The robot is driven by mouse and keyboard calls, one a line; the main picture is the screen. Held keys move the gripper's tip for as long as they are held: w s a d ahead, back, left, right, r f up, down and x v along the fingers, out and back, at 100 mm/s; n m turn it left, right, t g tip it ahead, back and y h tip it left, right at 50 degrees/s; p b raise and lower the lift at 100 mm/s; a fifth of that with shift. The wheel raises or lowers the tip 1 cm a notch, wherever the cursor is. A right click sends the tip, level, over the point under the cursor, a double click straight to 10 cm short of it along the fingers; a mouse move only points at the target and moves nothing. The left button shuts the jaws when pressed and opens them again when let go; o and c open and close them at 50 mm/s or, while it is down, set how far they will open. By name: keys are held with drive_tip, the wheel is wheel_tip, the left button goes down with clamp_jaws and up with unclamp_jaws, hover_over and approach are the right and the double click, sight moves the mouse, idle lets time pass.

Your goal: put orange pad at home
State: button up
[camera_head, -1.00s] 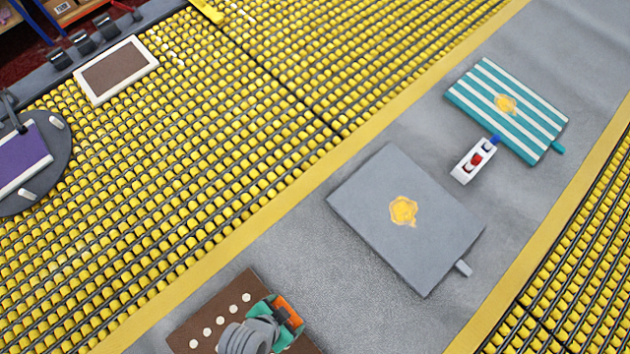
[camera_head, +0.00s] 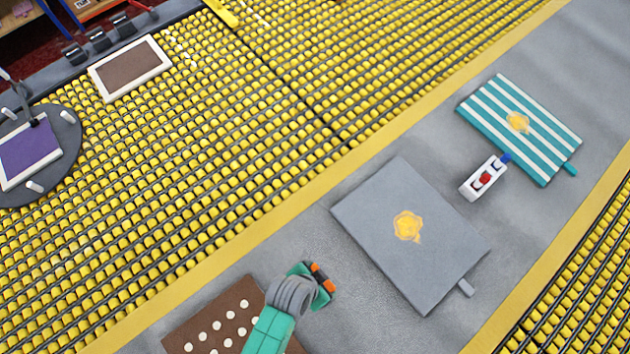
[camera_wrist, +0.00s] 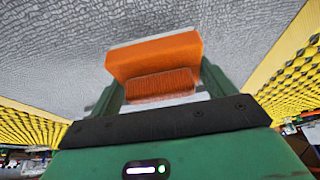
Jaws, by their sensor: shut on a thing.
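The orange pad (camera_wrist: 155,55) is between the fingers of my gripper (camera_wrist: 158,90) in the wrist view. It is a block with a ribbed, brush-like lower part. My gripper is shut on it. In the head view my gripper (camera_head: 319,277) is over the grey strip, just right of the brown mat with white dots (camera_head: 215,315) and left of the grey mat. Only a small orange edge of the pad shows there. I cannot tell which place is its home.
A grey mat (camera_head: 375,215) with a yellow blotch lies mid-strip. A striped teal mat (camera_head: 490,105) lies beyond it, beside a small white holder (camera_head: 470,190) with red and blue parts. A brown framed panel (camera_head: 130,68) and a purple panel (camera_head: 30,150) are at left, by yellow rollers.

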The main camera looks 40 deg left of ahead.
drive_tip(key=shift+w+a+f, duration=0.1)
drive_tip(key=shift+w, duration=0.75)
drive_tip(key=shift+w+f, duration=0.15)
drive_tip(key=shift+f, duration=1.65)
drive_tip(key=shift+f+b, duration=0.15)
drive_tip(key=shift+b, duration=0.15)
drive_tip(key=o, duration=0.9)
drive_tip(key=p+v, duration=0.2)
drive_tip(key=v, duration=1)
